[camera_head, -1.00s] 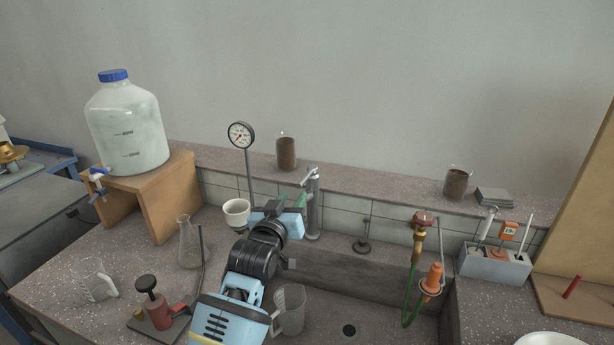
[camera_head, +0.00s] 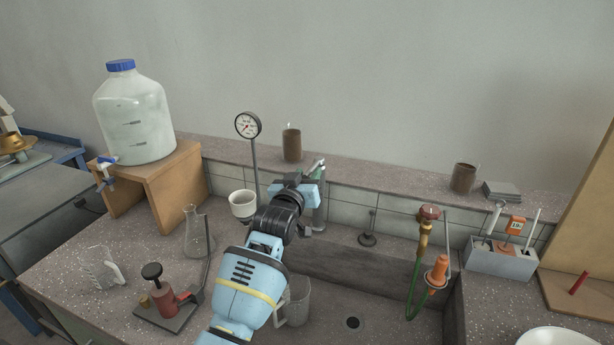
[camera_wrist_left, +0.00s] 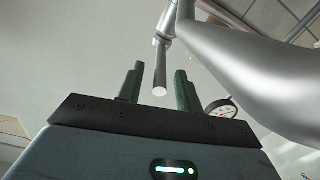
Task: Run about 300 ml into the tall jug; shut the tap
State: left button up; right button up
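The metal tap (camera_head: 319,214) stands at the back edge of the sink, its upper part mostly hidden behind my left gripper (camera_head: 314,170). In the left wrist view the gripper (camera_wrist_left: 159,82) is open, its two green fingers apart on either side of a slim round-ended metal part of the tap (camera_wrist_left: 160,78). I cannot tell whether either finger touches it. The thick silver tap body (camera_wrist_left: 245,75) passes close on the right. A clear jug (camera_head: 298,302) stands in the sink below, partly hidden by my left arm. Its water level cannot be made out. My right gripper is out of view.
A hose fitting with an orange nozzle (camera_head: 437,270) hangs at the right of the sink. A dial gauge (camera_head: 247,125), a white cup (camera_head: 242,204) and a flask (camera_head: 196,236) stand left of the tap. Another clear jug (camera_head: 98,270) is at the bench's left.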

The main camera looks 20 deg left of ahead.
pick_arm(q)
jog(key=shift+w, duration=0.1)
grip_shut()
dwell(0.4)
